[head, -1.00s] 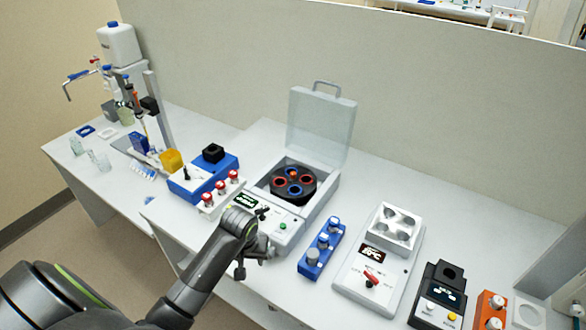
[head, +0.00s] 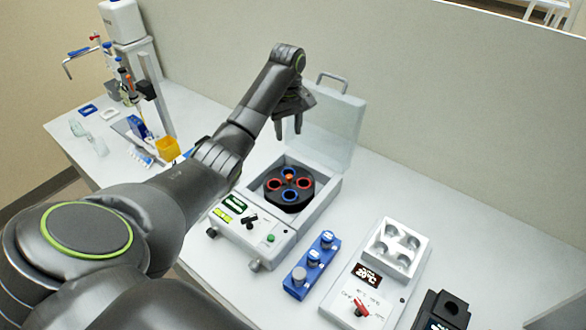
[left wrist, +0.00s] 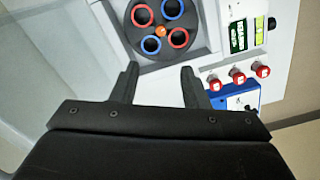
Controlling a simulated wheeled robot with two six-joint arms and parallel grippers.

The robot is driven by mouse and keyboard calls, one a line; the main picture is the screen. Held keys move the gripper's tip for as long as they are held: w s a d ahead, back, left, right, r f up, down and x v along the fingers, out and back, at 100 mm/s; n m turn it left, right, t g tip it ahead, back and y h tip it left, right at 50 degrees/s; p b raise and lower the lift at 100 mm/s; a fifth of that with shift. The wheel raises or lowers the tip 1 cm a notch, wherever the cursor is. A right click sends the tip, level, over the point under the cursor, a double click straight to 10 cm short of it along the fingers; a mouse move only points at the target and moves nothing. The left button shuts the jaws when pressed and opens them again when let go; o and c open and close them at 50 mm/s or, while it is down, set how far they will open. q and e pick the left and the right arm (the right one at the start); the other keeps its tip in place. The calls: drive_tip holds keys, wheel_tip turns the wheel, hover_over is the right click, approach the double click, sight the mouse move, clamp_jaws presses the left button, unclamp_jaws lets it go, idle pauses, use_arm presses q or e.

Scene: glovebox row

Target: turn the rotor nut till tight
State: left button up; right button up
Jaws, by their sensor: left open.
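The rotor nut (head: 289,178) is a small orange knob at the centre of the black rotor (head: 276,197). In the left wrist view the nut (left wrist: 160,31) sits amid red and blue ringed holes. The rotor lies in the open centrifuge (head: 318,208), whose clear lid (head: 338,130) stands raised behind. My left gripper (head: 288,130) is open and empty, above the rotor, fingers pointing down. In the left wrist view its fingertips (left wrist: 158,70) are apart, with the nut beyond the gap and not touched. My right gripper is not in view.
A blue rack with capped tubes (head: 314,262) stands right of the centrifuge, then a white block heater (head: 375,280). The raised lid is close to the gripper.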

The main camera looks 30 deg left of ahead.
use_arm(q)
wheel_tip(320, 180, down, 3)
drive_tip(key=b, duration=0.8)
hover_over(289, 176)
wheel_tip(289, 176, down, 6)
wheel_tip(289, 176, down, 7)
drive_tip(key=shift+r+p, duration=0.1)
drive_tip(key=shift+p, duration=0.7)
drive_tip(key=shift+f, duration=0.65)
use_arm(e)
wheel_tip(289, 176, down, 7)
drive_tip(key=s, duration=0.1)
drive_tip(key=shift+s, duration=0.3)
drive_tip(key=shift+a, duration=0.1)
use_arm(q)
clamp_jaws()
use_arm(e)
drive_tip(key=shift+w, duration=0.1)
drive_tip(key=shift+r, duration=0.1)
